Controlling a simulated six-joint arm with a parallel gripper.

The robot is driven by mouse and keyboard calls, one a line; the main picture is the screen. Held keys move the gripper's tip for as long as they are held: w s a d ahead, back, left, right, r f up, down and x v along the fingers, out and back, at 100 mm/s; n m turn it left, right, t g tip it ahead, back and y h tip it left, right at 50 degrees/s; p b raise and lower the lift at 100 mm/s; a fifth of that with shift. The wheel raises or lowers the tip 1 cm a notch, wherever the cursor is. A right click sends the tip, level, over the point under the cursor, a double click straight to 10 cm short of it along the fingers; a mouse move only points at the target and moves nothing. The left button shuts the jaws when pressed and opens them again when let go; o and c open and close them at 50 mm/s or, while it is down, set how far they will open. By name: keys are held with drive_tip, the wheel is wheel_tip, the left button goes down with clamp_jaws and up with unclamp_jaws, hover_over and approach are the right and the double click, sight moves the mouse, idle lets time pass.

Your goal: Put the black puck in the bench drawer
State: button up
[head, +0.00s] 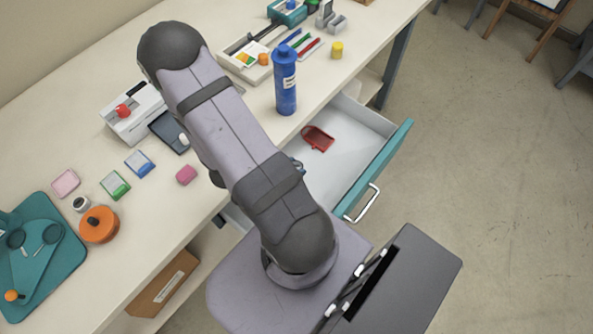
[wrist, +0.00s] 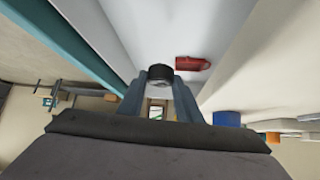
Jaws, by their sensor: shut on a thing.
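The bench drawer (head: 350,135) is pulled open, with a white inside and a teal front. It also fills much of the wrist view (wrist: 190,25), its teal front (wrist: 75,45) to the left. The black puck (wrist: 160,71) is between the blue-grey fingers of my gripper (wrist: 160,82), which is shut on it. The puck is seen against the drawer's white floor; its height above that floor is hard to tell. In the head view my arm hides the puck and nearly all of the gripper.
A red scoop-like tray (head: 318,138) lies in the drawer, also in the wrist view (wrist: 192,63). A tall blue bottle (head: 286,80) stands near the bench edge beside the drawer. The bench top holds many small items. Bare drawer floor lies around the red tray.

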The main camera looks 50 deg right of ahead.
drive_tip(key=s+d+f+m+g+b, duration=0.1)
drive_tip(key=s+f+m+b, duration=0.1)
drive_tip(key=s+f+b, duration=0.1)
drive_tip(key=shift+s+d+f+g+y+b, duration=0.35)
drive_tip(key=shift+s+b, duration=0.5)
drive_tip(key=shift+s, duration=0.3)
drive_tip(key=shift+f+b, duration=0.6)
drive_tip(key=shift+f, duration=4.4)
drive_tip(key=shift+f, duration=0.1)
drive_tip(key=shift+f, duration=0.1)
drive_tip(key=o, duration=1.1)
drive_tip(key=shift+r, duration=0.25)
drive_tip(key=p+v, duration=0.1)
drive_tip(key=v, duration=1.1)
drive_tip(key=shift+a+f, duration=0.1)
drive_tip(key=shift+a, duration=0.05)
